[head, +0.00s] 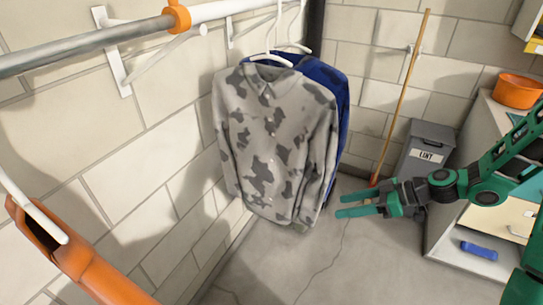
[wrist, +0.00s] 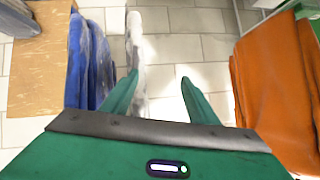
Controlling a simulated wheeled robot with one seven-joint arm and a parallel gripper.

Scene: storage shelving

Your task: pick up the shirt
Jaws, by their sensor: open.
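A grey shirt with dark patches (head: 270,135) hangs on a white hanger from the rail in the head view. A blue shirt (head: 340,95) hangs close behind it, mostly hidden. My gripper (head: 338,205) is open and empty, to the right of the grey shirt's lower part. In the wrist view the fingers of my gripper (wrist: 160,82) point forward. The grey shirt (wrist: 135,50) shows there as a narrow pale strip near the left finger, and the blue shirt (wrist: 88,62) is to its left. I cannot tell whether a finger touches cloth.
The rail (head: 80,50) runs along the left wall. An orange garment (head: 80,260) hangs at the lower left. A grey lint bin (head: 428,140), a broom handle (head: 400,95) and a cabinet (head: 485,135) with an orange bowl (head: 516,91) stand at the right.

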